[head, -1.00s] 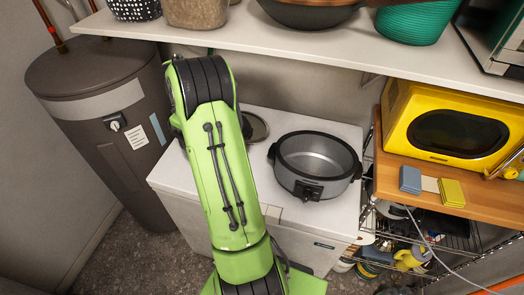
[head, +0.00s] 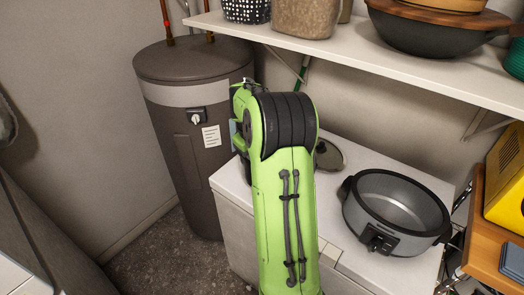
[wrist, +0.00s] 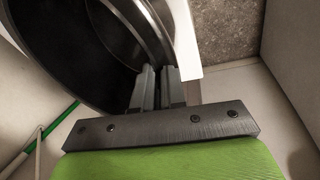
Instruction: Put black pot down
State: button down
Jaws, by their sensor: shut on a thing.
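The black pot (wrist: 75,45) fills the upper left of the wrist view, showing its dark inside and metallic rim. My gripper (wrist: 157,78) is shut on the pot's edge there. I cannot tell whether the pot touches the surface below.
A grey cooker (head: 395,212) stands on the white chest (head: 345,262), right of my arm. A round lid (head: 328,157) lies behind my arm. A dark water tank (head: 180,140) stands left. The shelf (head: 400,72) with several containers overhangs the chest.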

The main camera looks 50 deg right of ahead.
notch_tip(320, 180, down, 6)
jog(key=shift+r+b, duration=0.25)
jog(key=shift+b, duration=0.1)
jog(key=c, duration=1.2)
grip_release()
jog(key=shift+c, duration=0.2)
notch_tip(320, 180, up, 12)
jog(key=s+a+p, duration=0.1)
jog(key=a+p, duration=0.1)
jog(key=s+a+r+t, duration=0.1)
jog(key=s+a+r, duration=0.15)
jog(key=a, duration=0.45)
jog(key=s+a+r+t, duration=0.15)
jog(key=a+r, duration=0.25)
jog(key=a, duration=0.4)
jog(key=s+a+f+n+t+y, duration=0.1)
jog(key=s+a+t, duration=0.1)
jog(key=s+a, duration=1)
jog(key=s, duration=0.2)
jog(key=shift+s+a+f+y, duration=0.15)
jog(key=shift+s+f+y, duration=0.15)
jog(key=shift+s+y, duration=0.1)
